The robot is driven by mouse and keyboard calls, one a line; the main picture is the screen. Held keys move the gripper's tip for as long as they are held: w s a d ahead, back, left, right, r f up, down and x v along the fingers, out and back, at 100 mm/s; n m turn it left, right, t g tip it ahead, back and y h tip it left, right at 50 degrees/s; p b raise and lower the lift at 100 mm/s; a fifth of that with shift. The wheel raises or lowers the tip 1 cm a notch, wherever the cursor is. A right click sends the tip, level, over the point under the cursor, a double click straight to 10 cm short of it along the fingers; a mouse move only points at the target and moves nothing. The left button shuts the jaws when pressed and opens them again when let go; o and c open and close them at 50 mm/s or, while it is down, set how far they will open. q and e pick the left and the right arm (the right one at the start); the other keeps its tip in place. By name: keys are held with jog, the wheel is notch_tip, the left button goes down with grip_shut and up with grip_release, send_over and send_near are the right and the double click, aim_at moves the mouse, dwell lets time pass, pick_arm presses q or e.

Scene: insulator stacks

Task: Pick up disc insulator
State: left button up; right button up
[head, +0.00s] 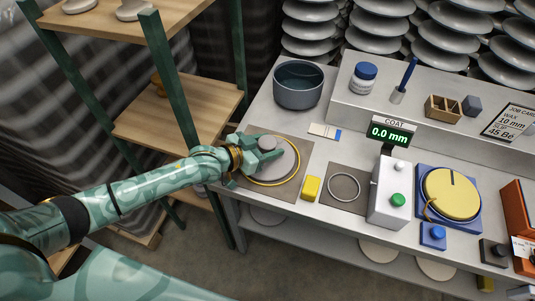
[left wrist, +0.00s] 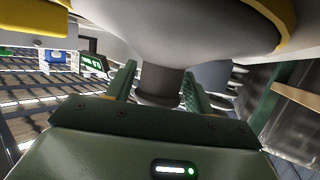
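The disc insulator (head: 284,165) is a grey disc with a round cap, lying inside a yellow ring on a brown mat at the left of the bench. My left gripper (head: 270,151) is at the insulator's cap, over the disc's upper left part. In the left wrist view the insulator's pale underside or shell (left wrist: 180,30) fills the top. Its dark grey cap (left wrist: 158,85) stands between the two fingers of my left gripper (left wrist: 158,88). The fingers are very near the cap, but contact is not clear. My right gripper is in no view.
A dark pot (head: 298,90) stands behind the mat. A yellow block (head: 311,188), a second mat with a ring (head: 344,187) and a coat meter (head: 389,195) stand to the right. A wooden shelf (head: 180,112) with green posts is left of the bench.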

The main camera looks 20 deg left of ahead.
pick_arm(q)
jog(key=c, duration=1)
jog(key=shift+w+r, duration=0.1)
grip_shut()
jog(key=shift+r, duration=0.1)
